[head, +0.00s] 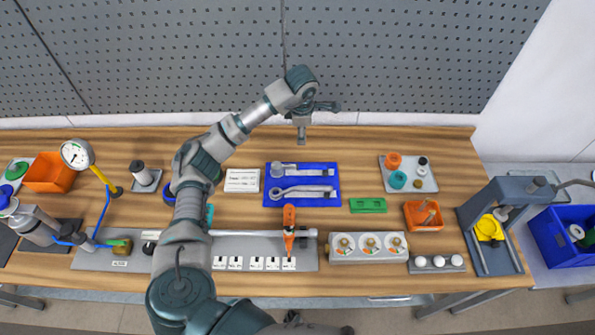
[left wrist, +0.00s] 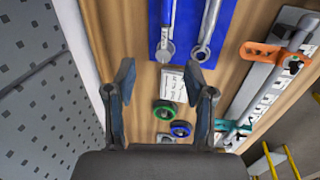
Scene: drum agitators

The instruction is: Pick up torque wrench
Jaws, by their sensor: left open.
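Two metal hand tools lie side by side on a blue mat (head: 336,204) on the bench. The far tool (head: 312,169) has a thicker round head. The near tool (head: 305,188) has a ring-like end. I cannot tell for sure which is the torque wrench. My left gripper (head: 314,120) is open and empty, above the back of the bench near the pegboard, beyond the mat. In the left wrist view the open fingers (left wrist: 164,78) show, with the blue mat (left wrist: 181,20) and both tools' ends beyond them. My right gripper is not in view.
A printed card (head: 242,180) lies left of the mat. A long bar (head: 250,233) rests on a grey plate in front, with an orange clamp (head: 289,228). A green block (head: 367,205), gauge box (head: 367,246) and orange bin (head: 423,215) stand right. The pegboard (head: 400,50) is behind.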

